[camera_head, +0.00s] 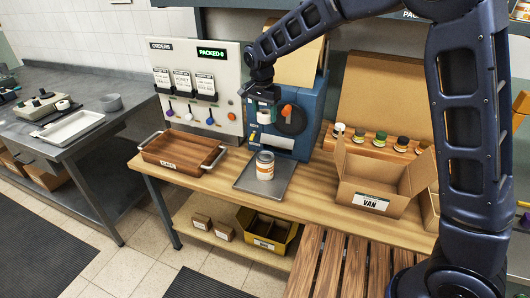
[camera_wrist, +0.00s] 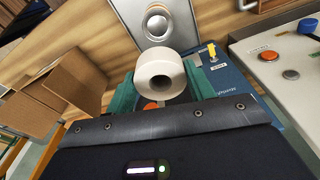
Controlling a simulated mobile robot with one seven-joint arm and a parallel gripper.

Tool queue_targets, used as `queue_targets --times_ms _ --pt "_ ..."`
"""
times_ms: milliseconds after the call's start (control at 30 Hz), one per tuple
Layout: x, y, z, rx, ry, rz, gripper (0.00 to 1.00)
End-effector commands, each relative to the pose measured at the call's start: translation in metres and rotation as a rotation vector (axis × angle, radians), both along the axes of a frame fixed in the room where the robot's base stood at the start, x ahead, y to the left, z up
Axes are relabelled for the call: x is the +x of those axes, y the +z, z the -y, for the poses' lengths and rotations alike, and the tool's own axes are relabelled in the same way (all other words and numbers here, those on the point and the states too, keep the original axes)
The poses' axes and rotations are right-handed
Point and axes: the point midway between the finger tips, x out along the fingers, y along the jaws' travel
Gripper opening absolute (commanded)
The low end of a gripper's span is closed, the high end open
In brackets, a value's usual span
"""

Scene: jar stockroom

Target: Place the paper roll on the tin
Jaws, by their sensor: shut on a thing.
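The white paper roll (camera_head: 264,117) is held in my gripper (camera_head: 264,106) in front of the blue machine. In the wrist view the roll (camera_wrist: 168,52) sits between the two teal fingers, its round hole facing the camera. The tin (camera_head: 265,167), with a white and orange label, stands upright on a grey tray (camera_head: 249,183) on the wooden bench. The roll hangs above the tin, with a clear gap between them in the head view. In the wrist view the tin's round metal top (camera_wrist: 156,21) shows beyond the roll.
The blue machine (camera_head: 312,105) with an orange knob stands close behind the gripper. A wooden crate (camera_head: 181,152) is to the left of the tray; an open cardboard box (camera_head: 372,188) marked VAN is to the right. Several small jars (camera_head: 358,137) line the back.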

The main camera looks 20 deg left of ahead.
Motion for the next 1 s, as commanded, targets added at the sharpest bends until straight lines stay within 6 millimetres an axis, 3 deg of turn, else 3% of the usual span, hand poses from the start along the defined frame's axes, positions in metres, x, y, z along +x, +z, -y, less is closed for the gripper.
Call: queue_targets --times_ms 400,600,833,1000 --pt "-0.001 -0.092 0.001 -0.004 0.001 -0.002 0.31" --pt "0.0 -0.117 0.0 0.0 -0.001 0.0 0.31" --pt "0.0 -0.129 0.001 -0.001 -0.001 0.0 0.31" --pt "0.0 -0.153 0.001 -0.002 -0.001 0.0 0.31"
